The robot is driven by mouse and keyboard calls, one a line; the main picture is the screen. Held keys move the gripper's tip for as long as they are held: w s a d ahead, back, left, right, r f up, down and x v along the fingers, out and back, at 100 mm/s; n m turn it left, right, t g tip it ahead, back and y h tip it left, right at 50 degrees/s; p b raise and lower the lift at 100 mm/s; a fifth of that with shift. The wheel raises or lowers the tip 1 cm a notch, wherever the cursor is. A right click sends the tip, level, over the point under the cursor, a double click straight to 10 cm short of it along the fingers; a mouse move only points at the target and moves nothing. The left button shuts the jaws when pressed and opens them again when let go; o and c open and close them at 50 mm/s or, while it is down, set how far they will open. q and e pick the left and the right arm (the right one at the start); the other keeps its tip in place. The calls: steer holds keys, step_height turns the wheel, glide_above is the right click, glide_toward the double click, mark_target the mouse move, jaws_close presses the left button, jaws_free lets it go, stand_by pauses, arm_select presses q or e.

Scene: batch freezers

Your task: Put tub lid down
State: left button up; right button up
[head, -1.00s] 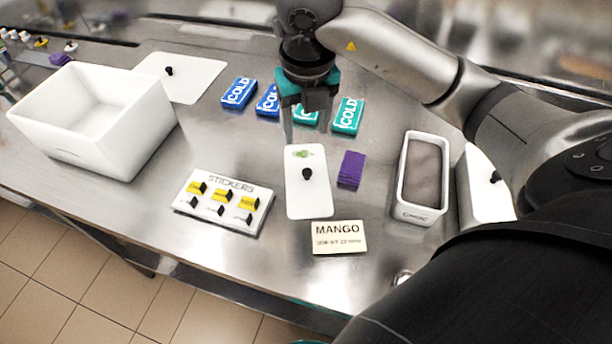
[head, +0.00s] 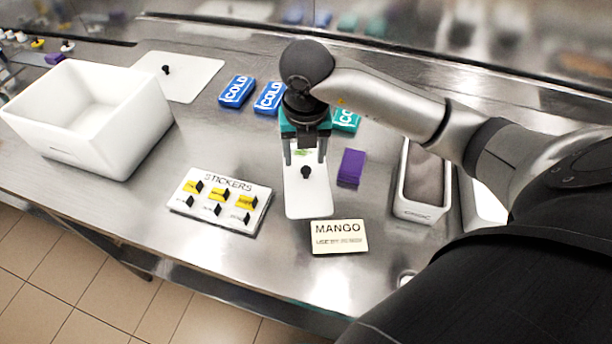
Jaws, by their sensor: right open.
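The white tub lid (head: 306,196) with a black knob lies flat on the steel counter in the middle of the head view. A green mark shows near its far end, partly behind my gripper. My right gripper (head: 305,158) points down over the far part of the lid, its two fingers apart and nothing between them. The fingertips are just beyond the knob; whether they touch the lid I cannot tell. The white tub (head: 423,208) with dark contents stands to the right, partly hidden by my arm. My left gripper is not in view.
A purple block (head: 351,167) lies right of the lid, and a MANGO card (head: 339,237) is in front. A stickers board (head: 220,200) is to the left. Blue COLD packs (head: 237,91) lie behind. A large white bin (head: 92,115) and another lid (head: 180,76) are farther left.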

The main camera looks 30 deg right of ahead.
mark_target(306, 169)
steer(key=f, duration=0.3)
steer(key=w+d+f, duration=0.1)
steer(key=f, duration=0.1)
steer(key=shift+b, duration=0.35)
jaws_close()
